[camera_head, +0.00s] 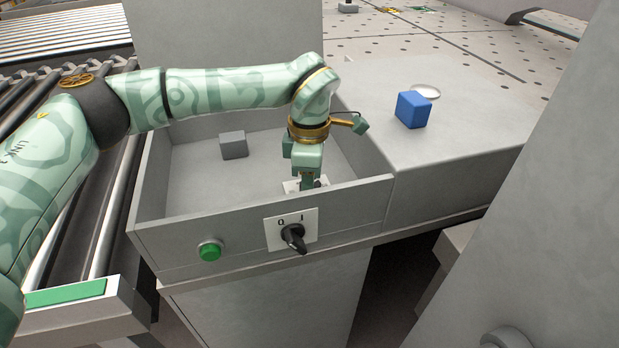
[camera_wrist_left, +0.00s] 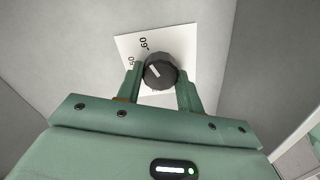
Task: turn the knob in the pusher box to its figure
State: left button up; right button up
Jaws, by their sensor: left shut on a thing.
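The pusher box (camera_head: 165,222) is an open grey box in the middle of the head view. My left gripper (camera_head: 308,184) reaches down inside it near the front wall. In the left wrist view a dark round knob (camera_wrist_left: 160,71) with a white pointer line sits on a white scale plate (camera_wrist_left: 128,46). The figures 60 and what looks like 50 show on the plate. The fingers of my left gripper (camera_wrist_left: 161,84) are shut on the knob, one on each side. In the head view the gripper hides most of the knob. My right gripper is not in view.
On the box's outer front are a black switch (camera_head: 293,236) marked 0 and 1 and a green button (camera_head: 209,250). A grey block (camera_head: 233,145) lies inside the box. A blue cube (camera_head: 413,110) stands on the surface to the right. A roller conveyor (camera_head: 100,215) runs at left.

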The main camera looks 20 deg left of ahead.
pick_arm(q)
jog(key=n+p, duration=0.3)
jog(key=shift+r+n, duration=0.3)
jog(key=n+p, duration=0.2)
jog(key=n, duration=0.1)
jog(key=shift+p, duration=0.35)
jog(key=shift+f+n+p, duration=0.15)
jog(key=shift+n+p, duration=0.45)
jog(key=shift+n, duration=0.3)
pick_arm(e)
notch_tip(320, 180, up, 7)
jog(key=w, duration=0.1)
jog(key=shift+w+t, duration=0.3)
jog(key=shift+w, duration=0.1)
pick_arm(q)
jog(key=shift+n, duration=0.3)
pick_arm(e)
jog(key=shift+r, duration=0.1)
pick_arm(q)
jog(key=o, duration=1)
jog(key=shift+f, duration=0.1)
notch_tip(320, 180, up, 16)
jog(key=p, duration=0.1)
jog(key=shift+r+p, duration=0.2)
jog(key=shift+p, duration=0.2)
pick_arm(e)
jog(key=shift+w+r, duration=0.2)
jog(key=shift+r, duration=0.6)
